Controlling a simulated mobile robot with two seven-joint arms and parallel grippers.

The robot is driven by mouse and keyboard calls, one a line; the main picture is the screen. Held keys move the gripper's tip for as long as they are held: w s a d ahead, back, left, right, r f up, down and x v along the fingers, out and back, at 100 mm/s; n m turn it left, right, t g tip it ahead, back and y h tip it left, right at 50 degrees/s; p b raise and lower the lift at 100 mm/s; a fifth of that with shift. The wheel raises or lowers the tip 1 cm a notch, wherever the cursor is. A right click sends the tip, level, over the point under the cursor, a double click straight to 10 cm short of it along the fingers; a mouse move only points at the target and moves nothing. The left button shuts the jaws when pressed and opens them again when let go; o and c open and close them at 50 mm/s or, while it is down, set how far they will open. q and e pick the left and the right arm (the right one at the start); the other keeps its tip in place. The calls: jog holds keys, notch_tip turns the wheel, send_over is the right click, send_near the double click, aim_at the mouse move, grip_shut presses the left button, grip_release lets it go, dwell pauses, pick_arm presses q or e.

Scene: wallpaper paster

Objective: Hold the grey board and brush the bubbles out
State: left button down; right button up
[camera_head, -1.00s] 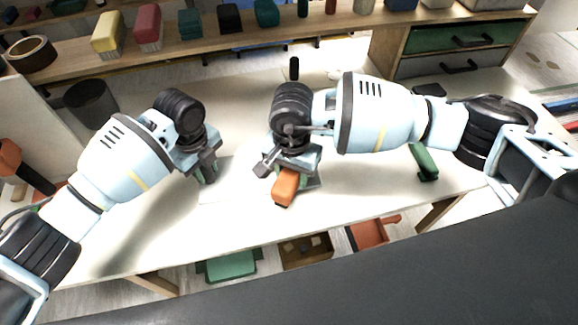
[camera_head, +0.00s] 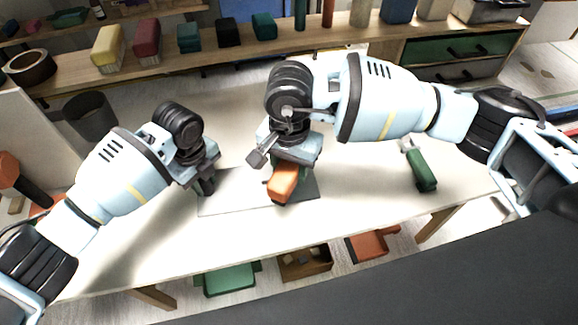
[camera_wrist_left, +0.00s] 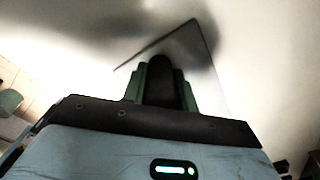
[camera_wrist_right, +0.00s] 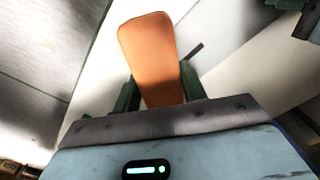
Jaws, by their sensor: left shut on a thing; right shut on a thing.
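The grey board (camera_head: 238,196) lies flat on the white worktable, a thin pale sheet. My left gripper (camera_head: 206,186) is shut on its left edge; in the left wrist view the fingers (camera_wrist_left: 161,70) reach over the board (camera_wrist_left: 203,75). My right gripper (camera_head: 291,163) is shut on a brush with an orange handle (camera_head: 284,184), over the right part of the board. The handle also fills the middle of the right wrist view (camera_wrist_right: 150,55). The brush's working end is hidden, so I cannot tell whether it touches the board. No bubbles can be made out.
A green-handled tool (camera_head: 421,170) lies on the worktable (camera_head: 370,205) to the right. A dark bin (camera_head: 90,115) stands at the back left. A wooden shelf (camera_head: 170,71) with coloured blocks runs along the back. Trays, one green (camera_head: 229,280), sit below the front edge.

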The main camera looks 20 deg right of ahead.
pick_arm(q)
jog(key=c, duration=1)
grip_release()
jog(key=shift+f, duration=0.15)
jog(key=shift+r, duration=0.2)
notch_tip(320, 180, up, 12)
jog(key=shift+f, duration=0.1)
jog(key=shift+s+f, duration=0.1)
jog(key=shift+s, duration=0.05)
pick_arm(e)
jog(key=shift+s, duration=0.15)
